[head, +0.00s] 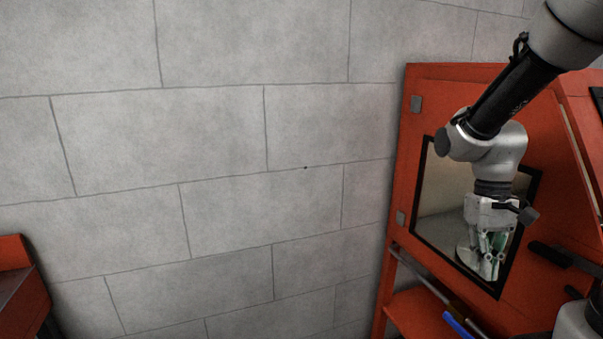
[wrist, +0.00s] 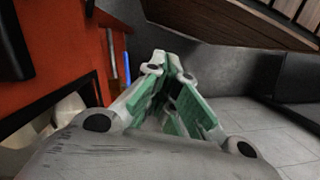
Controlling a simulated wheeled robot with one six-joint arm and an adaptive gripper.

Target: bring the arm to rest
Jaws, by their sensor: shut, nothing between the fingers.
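My gripper (head: 490,262) hangs from my arm at the right of the head view, fingers pointing down, in front of the window of the red cabinet. In the wrist view my gripper (wrist: 172,75) shows its green-padded fingers coming together at the tips. It is shut with nothing held. My arm reaches in from the top right and bends at the wrist.
The red cabinet (head: 452,95) with a dark-framed window (head: 437,190) stands close behind my gripper. A blue-handled tool (head: 458,325) lies on its lower shelf. Another red piece (head: 15,255) stands at the far left. A bare grey wall (head: 200,130) fills the middle, with open room before it.

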